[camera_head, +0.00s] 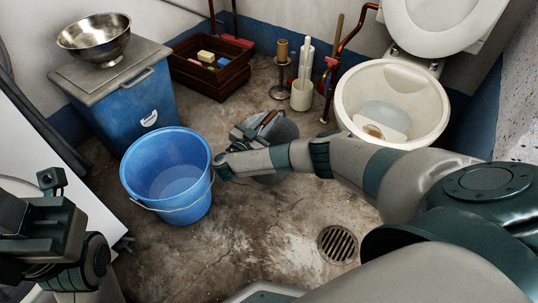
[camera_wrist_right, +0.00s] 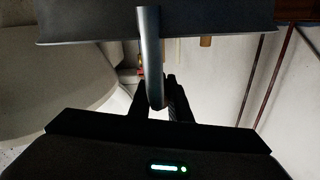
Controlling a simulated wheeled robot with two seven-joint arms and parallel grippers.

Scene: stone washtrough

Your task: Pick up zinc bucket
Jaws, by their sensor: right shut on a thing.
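The zinc bucket (camera_head: 287,130) is a grey metal vessel on the floor in the middle of the head view, largely hidden behind my right forearm and hand. My right gripper (camera_head: 262,124) is at its left side. In the right wrist view a grey curved bar, seemingly the bucket's handle (camera_wrist_right: 149,50), runs down between the dark fingers of the right gripper (camera_wrist_right: 160,100), which is shut on it. I cannot tell whether the bucket is clear of the floor. My left gripper (camera_head: 52,205) is at the lower left of the head view, away from the bucket; its jaws are unclear.
A blue bucket (camera_head: 170,145) stands just left of my right wrist. Behind are a blue bin (camera_head: 125,112) with a metal bowl (camera_head: 95,38), a wooden crate (camera_head: 208,82), a white brush holder (camera_head: 301,95) and a toilet (camera_head: 392,105). Floor is free around the drain (camera_head: 338,244).

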